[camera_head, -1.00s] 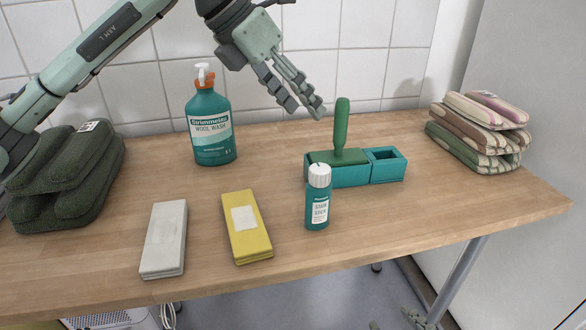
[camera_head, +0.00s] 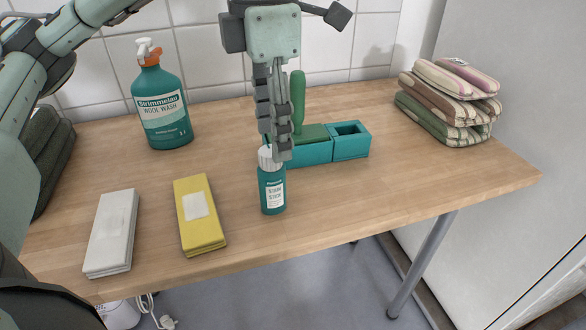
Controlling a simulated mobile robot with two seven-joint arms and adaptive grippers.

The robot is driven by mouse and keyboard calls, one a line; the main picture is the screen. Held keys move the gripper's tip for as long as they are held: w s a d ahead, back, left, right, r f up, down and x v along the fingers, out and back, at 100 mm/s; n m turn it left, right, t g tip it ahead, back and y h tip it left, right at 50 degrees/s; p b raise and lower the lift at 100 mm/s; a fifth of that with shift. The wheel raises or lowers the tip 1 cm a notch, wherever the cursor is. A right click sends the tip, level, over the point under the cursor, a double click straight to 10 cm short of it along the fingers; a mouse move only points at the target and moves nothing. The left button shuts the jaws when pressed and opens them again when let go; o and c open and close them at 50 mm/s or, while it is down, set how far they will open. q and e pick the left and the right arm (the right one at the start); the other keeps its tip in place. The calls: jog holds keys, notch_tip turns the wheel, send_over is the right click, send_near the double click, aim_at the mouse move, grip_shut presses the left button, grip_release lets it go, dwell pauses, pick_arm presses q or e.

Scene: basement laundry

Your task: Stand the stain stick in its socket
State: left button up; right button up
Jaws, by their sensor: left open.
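The stain stick (camera_head: 272,191) is a small teal bottle with a white cap and label, upright on the wooden table. Behind it is a teal holder (camera_head: 310,155) with two parts. Its right part has an empty square socket (camera_head: 350,131). A green handle (camera_head: 298,100) on a green base stands on its left part. My left gripper (camera_head: 276,150) points down with its fingertips at the stain stick's cap, partly covering the cap and the holder. It is open; contact with the cap cannot be told. My right gripper is out of view.
A teal wool wash bottle (camera_head: 165,115) stands at the back left. Folded striped cloths (camera_head: 448,103) sit at the back right. The table right of the stain stick is clear.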

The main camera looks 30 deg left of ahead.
aim_at(272, 176)
pick_arm(q)
jog(key=shift+s+a+f, duration=0.1)
jog(key=shift+a+f, duration=0.05)
jog(key=shift+f, duration=0.2)
jog(key=f, duration=0.4)
jog(key=s+f, duration=0.1)
jog(key=f, duration=0.1)
jog(key=shift+d+f, duration=0.2)
jog(key=shift+w+f+b, duration=0.1)
jog(key=shift+f+b, duration=0.2)
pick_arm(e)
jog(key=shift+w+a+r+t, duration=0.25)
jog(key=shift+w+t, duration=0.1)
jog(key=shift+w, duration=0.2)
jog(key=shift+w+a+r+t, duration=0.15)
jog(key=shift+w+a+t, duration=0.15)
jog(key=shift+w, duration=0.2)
pick_arm(q)
grip_shut()
